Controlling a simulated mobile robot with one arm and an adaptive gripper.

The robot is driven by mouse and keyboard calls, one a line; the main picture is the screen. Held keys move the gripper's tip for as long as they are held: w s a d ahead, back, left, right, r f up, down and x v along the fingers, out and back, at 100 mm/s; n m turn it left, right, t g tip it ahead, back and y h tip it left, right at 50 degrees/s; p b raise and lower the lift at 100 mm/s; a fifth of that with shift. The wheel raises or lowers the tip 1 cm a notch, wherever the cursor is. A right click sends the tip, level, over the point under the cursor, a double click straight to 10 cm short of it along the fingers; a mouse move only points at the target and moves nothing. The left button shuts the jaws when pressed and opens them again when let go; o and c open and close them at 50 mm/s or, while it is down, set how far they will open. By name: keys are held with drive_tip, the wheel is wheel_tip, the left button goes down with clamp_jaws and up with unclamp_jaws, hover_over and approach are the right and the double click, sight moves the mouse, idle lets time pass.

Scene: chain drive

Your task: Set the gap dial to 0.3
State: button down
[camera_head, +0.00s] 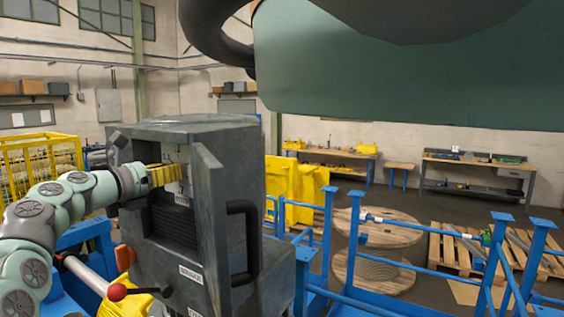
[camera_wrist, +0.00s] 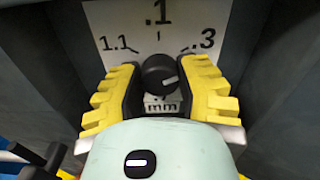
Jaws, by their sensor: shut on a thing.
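The gap dial is a round black knob (camera_wrist: 159,75) on a white plate (camera_wrist: 112,17) marked 1.1, .1 and .3. A pale pointer line on the knob points to the right and slightly up, on the .3 side, below the .3 tick. My gripper (camera_wrist: 161,88) has its ribbed yellow fingers on the left and right of the knob and is shut on it. In the head view my gripper (camera_head: 166,175) reaches inside the open grey cabinet (camera_head: 190,130). The knob cannot be made out there.
The cabinet's open door (camera_head: 208,215) with its black handle (camera_head: 246,240) stands just right of my gripper. A red-knobbed lever (camera_head: 118,291) and an orange part (camera_head: 124,257) are below my arm. Blue railings (camera_head: 420,268) stand to the right.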

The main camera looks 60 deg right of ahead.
drive_tip(key=shift+s+d+r+n, duration=0.15)
drive_tip(key=shift+s+n, duration=0.1)
drive_tip(key=shift+n, duration=0.35)
drive_tip(key=c, duration=0.6)
unclamp_jaws()
drive_tip(key=shift+w, duration=0.15)
drive_tip(key=shift+a, duration=0.2)
drive_tip(key=shift+n, duration=0.3)
drive_tip(key=a, duration=1.2)
drive_tip(key=shift+s, duration=0.35)
